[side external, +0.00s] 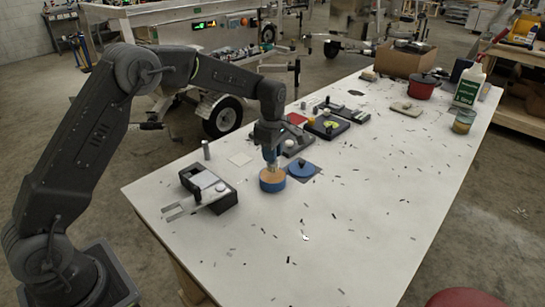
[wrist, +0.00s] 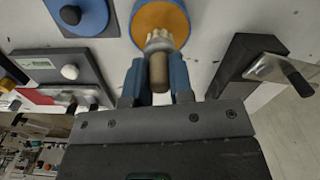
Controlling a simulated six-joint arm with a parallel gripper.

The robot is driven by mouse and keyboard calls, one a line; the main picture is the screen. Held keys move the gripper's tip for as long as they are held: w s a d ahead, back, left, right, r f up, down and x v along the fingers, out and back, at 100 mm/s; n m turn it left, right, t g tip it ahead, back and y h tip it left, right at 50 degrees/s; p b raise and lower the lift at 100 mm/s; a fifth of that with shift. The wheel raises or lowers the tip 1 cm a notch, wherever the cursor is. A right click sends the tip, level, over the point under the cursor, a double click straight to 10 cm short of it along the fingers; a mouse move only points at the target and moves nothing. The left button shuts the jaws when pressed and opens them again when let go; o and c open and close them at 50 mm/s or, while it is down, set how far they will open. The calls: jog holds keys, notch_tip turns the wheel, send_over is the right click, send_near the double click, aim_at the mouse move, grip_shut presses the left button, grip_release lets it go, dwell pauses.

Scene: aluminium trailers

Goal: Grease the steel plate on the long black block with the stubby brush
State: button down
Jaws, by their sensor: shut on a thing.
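My gripper (side external: 270,153) points down over a round blue tub with an amber top (side external: 272,180). In the wrist view my gripper (wrist: 158,88) has its blue fingers on either side of the stubby brush's brown handle (wrist: 158,72). The pale bristles (wrist: 159,41) overlap the amber surface of the tub (wrist: 160,18); whether they touch it is unclear. The long black block (side external: 222,203) lies left of the tub. A pale steel plate (side external: 180,209) with a dark knob sticks out of its near-left side. The block (wrist: 238,60) shows at right in the wrist view.
A blue disc with a black knob (side external: 301,169) lies just right of the tub. Dark blocks (side external: 328,127) with knobs stand behind. A small grey cylinder (side external: 206,150) stands upright behind the long block. Dark scraps litter the white table; its front right is otherwise clear.

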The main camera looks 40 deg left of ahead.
jog(key=shift+r, duration=2.45)
